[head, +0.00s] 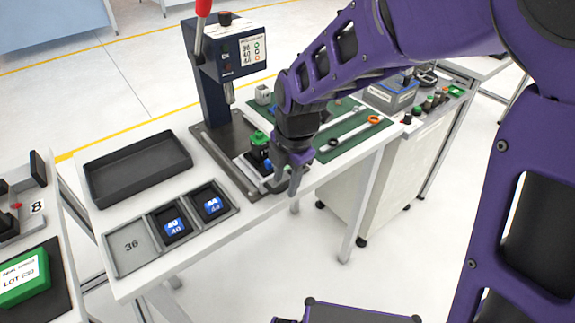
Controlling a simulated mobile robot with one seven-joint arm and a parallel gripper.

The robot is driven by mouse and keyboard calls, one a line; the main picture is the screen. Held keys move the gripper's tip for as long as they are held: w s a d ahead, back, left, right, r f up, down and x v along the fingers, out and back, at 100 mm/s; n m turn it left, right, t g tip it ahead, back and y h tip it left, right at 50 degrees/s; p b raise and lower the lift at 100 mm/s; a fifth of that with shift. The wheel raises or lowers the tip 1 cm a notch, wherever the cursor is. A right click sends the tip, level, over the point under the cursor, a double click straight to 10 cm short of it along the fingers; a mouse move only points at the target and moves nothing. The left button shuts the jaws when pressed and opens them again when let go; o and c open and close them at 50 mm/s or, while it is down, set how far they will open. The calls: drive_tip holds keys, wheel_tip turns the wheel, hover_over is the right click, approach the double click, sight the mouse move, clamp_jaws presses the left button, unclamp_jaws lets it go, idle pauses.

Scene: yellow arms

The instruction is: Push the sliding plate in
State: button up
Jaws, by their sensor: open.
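The dark blue press (215,85) with a red-tipped lever stands on the white table. At its foot is a grey base with a long rail along its left side. The sliding plate (250,174) appears as a grey piece at the front of this base, partly hidden by my gripper. A green and black part (259,144) stands above it, with a small blue part beside my fingers. My gripper (283,178) is open, fingers pointing down, at the plate's front right. I cannot tell whether it touches the plate.
A black empty tray (137,168) lies left of the press. In front of it is a grey three-slot tray (128,272); two slots hold blue-labelled black blocks, and the slot marked 36 is empty. A green mat (350,135) with tools lies to the right, partly behind my arm.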

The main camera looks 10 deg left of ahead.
drive_tip(key=shift+f, duration=0.15)
clamp_jaws()
idle(1.4)
